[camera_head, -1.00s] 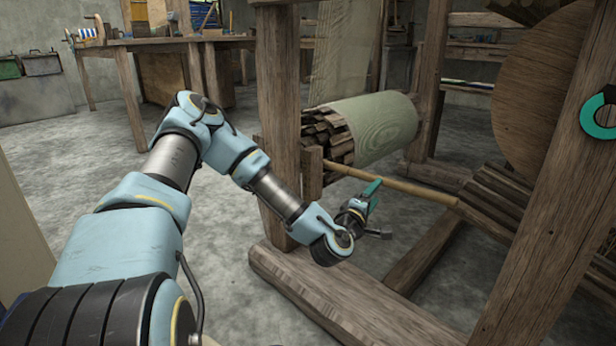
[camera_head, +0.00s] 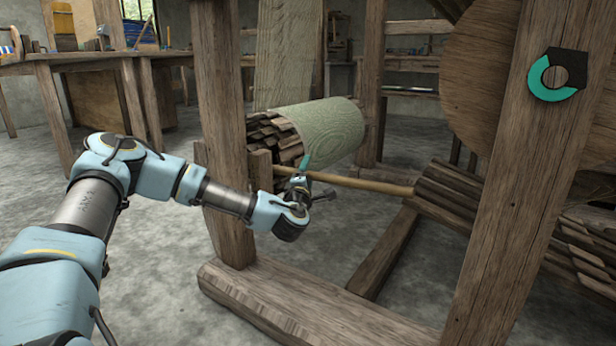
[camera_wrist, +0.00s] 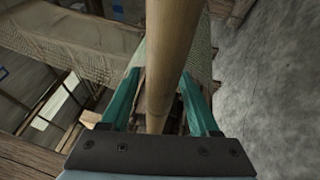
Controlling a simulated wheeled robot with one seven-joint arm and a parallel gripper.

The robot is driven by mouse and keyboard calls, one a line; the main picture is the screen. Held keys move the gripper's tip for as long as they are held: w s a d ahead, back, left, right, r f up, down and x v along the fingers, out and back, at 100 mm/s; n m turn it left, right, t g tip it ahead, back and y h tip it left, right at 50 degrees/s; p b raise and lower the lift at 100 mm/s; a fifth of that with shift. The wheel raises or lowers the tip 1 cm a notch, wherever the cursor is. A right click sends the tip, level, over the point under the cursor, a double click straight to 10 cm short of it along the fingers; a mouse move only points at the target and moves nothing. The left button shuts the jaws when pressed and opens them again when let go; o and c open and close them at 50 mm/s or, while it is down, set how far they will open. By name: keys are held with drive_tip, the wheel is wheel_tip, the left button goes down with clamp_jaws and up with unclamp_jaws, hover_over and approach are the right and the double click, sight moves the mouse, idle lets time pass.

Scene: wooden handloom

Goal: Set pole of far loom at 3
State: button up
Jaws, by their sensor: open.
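The pole (camera_head: 360,182), a thin pale wooden rod, runs from the loom's left post to the dark slatted roller at right in the head view. My gripper (camera_head: 304,164) is near its left end, in front of the cloth roll. In the wrist view the pole (camera_wrist: 168,45) runs lengthwise between the two teal fingers of my gripper (camera_wrist: 158,76). The fingers are open, with gaps visible beside the rod. The pole's left end is partly hidden by my gripper and the post fittings. I see no number 3.
The green cloth roll (camera_head: 335,128) with slatted end lies just behind the pole. The loom's left post (camera_head: 222,120), right post (camera_head: 505,190) and bottom beam (camera_head: 310,305) frame the space. A teal ring (camera_head: 536,82) sits on the right post. The slatted roller (camera_head: 450,192) is at right.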

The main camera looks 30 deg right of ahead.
drive_tip(key=shift+w+d+r, duration=0.1)
drive_tip(key=shift+w+d, duration=0.1)
drive_tip(key=shift+w, duration=0.05)
clamp_jaws()
idle(0.4)
idle(0.9)
